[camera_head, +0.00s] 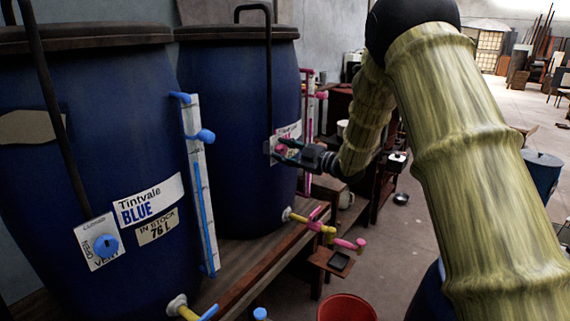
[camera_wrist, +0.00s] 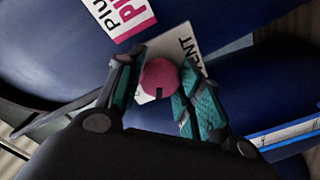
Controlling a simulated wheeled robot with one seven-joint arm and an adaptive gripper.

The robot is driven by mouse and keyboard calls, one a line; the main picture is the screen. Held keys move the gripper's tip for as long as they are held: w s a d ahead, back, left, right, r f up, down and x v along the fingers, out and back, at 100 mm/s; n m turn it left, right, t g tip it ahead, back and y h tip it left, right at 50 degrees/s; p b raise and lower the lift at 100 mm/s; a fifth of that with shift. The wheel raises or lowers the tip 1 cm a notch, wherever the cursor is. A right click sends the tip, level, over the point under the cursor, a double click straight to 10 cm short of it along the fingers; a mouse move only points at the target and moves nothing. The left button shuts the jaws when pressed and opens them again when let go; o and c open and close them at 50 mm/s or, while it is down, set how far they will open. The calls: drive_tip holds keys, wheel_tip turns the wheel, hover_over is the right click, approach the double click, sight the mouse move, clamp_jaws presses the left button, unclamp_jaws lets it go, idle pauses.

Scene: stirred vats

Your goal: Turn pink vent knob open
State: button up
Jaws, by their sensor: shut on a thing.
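The pink vent knob (camera_wrist: 159,77) sits on a white plate (camera_wrist: 183,45) marked VENT on the front of the far blue vat (camera_head: 222,130). My gripper (camera_wrist: 160,85) has its two teal-padded fingers on either side of the knob, shut on it. In the head view my gripper (camera_head: 284,150) reaches the plate from the right and covers most of the knob. A dark mark shows on the knob's lower edge. How far the knob is turned is hard to tell, as the fingers hide much of the plate.
The near vat (camera_head: 75,150) has a blue vent knob (camera_head: 106,246) and a blue-fitted level gauge (camera_head: 199,180). Pink taps (camera_head: 345,243) stick out below the far vat. A red bucket (camera_head: 346,308) stands on the floor. Open floor lies at the right behind my arm.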

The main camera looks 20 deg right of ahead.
drive_tip(key=n+b, duration=0.4)
drive_tip(key=b, duration=0.1)
drive_tip(key=shift+f+n+b, duration=0.15)
drive_tip(key=shift+n+b, duration=0.2)
drive_tip(key=shift+n, duration=0.05)
drive_tip(key=shift+n+b, duration=0.6)
drive_tip(key=o, duration=1)
drive_tip(key=shift+s, duration=0.1)
drive_tip(key=shift+o, duration=0.2)
drive_tip(key=shift+r, duration=0.2)
drive_tip(key=v, duration=1.2)
